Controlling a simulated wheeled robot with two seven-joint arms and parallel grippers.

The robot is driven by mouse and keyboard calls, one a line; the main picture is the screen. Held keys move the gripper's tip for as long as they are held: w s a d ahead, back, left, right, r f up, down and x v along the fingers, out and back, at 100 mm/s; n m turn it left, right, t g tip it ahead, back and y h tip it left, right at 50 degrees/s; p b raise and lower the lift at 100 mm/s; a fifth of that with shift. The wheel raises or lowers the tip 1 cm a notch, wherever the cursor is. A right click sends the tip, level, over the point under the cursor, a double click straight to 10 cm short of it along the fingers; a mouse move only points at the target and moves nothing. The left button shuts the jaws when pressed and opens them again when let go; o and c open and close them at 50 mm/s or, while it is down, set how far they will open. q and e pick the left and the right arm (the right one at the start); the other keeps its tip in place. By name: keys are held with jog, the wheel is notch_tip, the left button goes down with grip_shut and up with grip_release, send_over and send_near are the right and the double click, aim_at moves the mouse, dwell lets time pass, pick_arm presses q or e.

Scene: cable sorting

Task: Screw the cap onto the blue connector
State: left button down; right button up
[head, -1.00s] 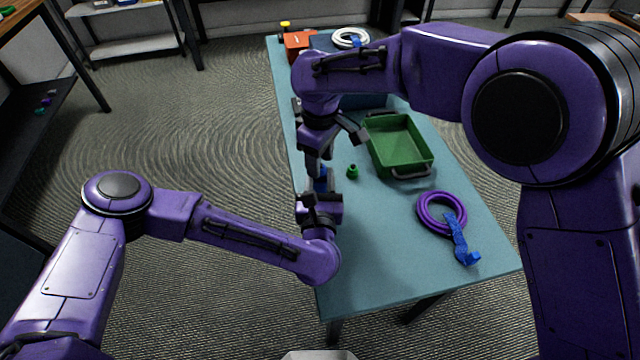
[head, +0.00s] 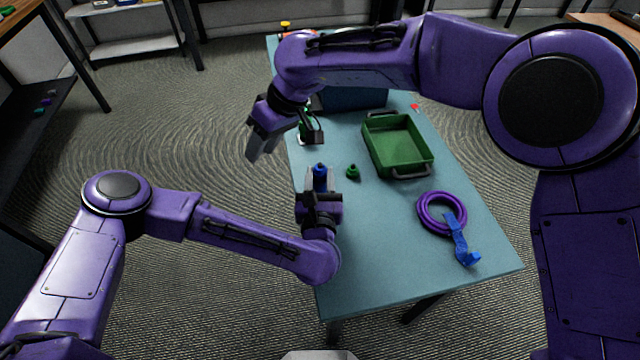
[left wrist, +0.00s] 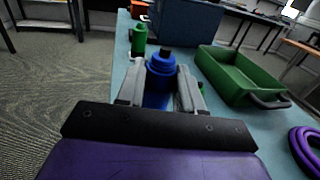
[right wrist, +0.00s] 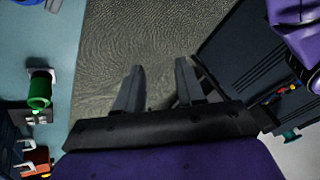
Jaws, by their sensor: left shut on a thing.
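My left gripper (head: 320,182) is shut on the blue connector (head: 320,178), which stands upright between its fingers over the table's left edge area. In the left wrist view the blue connector (left wrist: 157,98) has a wider blue cap (left wrist: 162,66) with a dark knob on its top. The cap sits on the connector; how tightly it is screwed I cannot tell. My right gripper (head: 262,143) is beyond the table's left edge, above the floor and away from the connector. In the right wrist view its fingers (right wrist: 158,88) are apart with nothing between them.
A green cap (head: 352,172) lies on the table right of the connector. A green tray (head: 425,165) is behind it. A purple cable coil (head: 428,222) with a blue strap lies front right. A green connector (left wrist: 138,40) stands farther back, near a blue bin (head: 352,98).

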jog(key=w+a+r+m+t+y, duration=0.3)
jog(key=w+a+r+m+t, duration=0.15)
jog(key=w+r, duration=0.2)
jog(key=w+a+r+m+t+y, duration=0.3)
jog(key=w+r+m+t, duration=0.15)
jog(key=r+m, duration=0.2)
jog(key=w+d+r+m+t+h, duration=0.2)
jog(key=w+d+m+t+h, duration=0.2)
jog(key=w+d+m+h, duration=0.45)
jog(key=m+g+h, duration=0.5)
jog(key=m+g, duration=0.5)
jog(key=g, duration=0.3)
send_over(320, 164)
jog(key=a, duration=0.2)
notch_tip(320, 164, down, 9)
jog(key=shift+r, duration=0.2)
jog(key=f, duration=0.4)
jog(key=d+f, duration=0.1)
jog(key=f, duration=0.7)
jog(key=shift+d, duration=0.4)
